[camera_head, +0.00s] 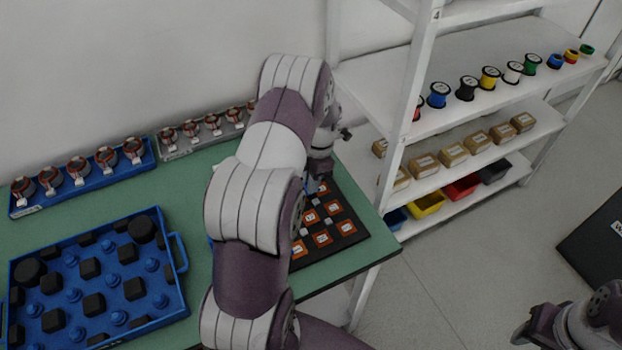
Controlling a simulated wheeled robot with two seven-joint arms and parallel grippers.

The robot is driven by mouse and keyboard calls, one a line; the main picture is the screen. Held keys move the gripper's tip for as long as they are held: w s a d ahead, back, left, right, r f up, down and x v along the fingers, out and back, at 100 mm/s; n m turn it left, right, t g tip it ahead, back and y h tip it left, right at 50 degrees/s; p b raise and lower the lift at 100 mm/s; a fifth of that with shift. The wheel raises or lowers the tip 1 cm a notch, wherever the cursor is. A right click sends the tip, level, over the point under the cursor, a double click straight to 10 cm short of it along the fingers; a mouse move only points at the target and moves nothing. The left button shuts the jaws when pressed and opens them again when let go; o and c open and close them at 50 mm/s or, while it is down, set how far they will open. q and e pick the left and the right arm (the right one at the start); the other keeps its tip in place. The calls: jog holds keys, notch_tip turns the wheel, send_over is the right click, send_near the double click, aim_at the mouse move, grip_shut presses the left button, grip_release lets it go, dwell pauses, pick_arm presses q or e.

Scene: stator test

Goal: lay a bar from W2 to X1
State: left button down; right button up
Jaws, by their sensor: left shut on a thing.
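The black board (352,247) with orange labelled squares (320,238) lies at the right end of the green table. My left arm crosses in front and hides its left part. The labels are too small to read, so I cannot tell which are W2 and X1. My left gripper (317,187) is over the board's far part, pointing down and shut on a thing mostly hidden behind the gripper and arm. I cannot make out a bar. My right gripper (522,334) is at the bottom right, away from the table; its jaws are unclear.
A blue tray (177,292) with black blocks and blue pegs stands at the left of the green table (190,195). Blue (80,190) and grey (196,146) racks of coils line the wall. A white shelf (455,125) with spools, boxes and bins stands beyond the table's right edge.

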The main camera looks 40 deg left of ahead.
pick_arm(q)
jog(key=shift+f, duration=0.25)
jog(key=c, duration=1)
grip_release()
jog(key=r+p, duration=0.1)
jog(key=r, duration=0.3)
jog(key=w+r+p, duration=0.1)
jog(key=r, duration=0.3)
jog(key=r+p, duration=0.1)
jog(key=r, duration=0.3)
jog(key=shift+w+d+r, duration=0.35)
jog(key=shift+w+d, duration=0.05)
